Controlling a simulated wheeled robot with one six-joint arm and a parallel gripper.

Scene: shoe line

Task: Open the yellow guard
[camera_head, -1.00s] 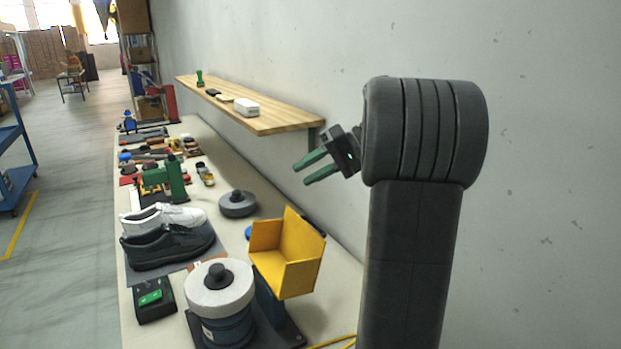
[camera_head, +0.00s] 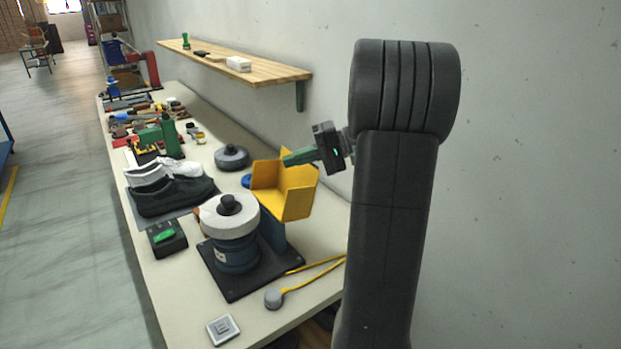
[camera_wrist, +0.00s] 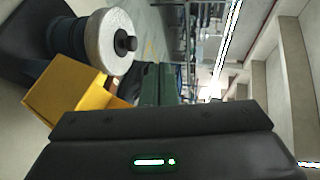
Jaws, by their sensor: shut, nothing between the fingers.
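The yellow guard (camera_head: 285,196) is an angular, box-like cover on a blue post beside the grinding wheel (camera_head: 229,216). The wheel is pale and round with a black knob on top, on a blue motor body. My gripper (camera_head: 286,159) is shut and empty, with green fingers pointing left. In the head view its tips overlap the guard's upper edge; I cannot tell whether they touch it. In the wrist view the guard (camera_wrist: 70,92) lies left of the green fingers (camera_wrist: 158,85), with the wheel (camera_wrist: 98,45) beyond it.
A wooden shelf (camera_head: 232,64) runs along the wall behind the guard. Shoes (camera_head: 172,195), a black box with a green button (camera_head: 166,238) and a grey disc (camera_head: 231,157) stand on the bench. A yellow cable (camera_head: 318,270) crosses the bench's front right.

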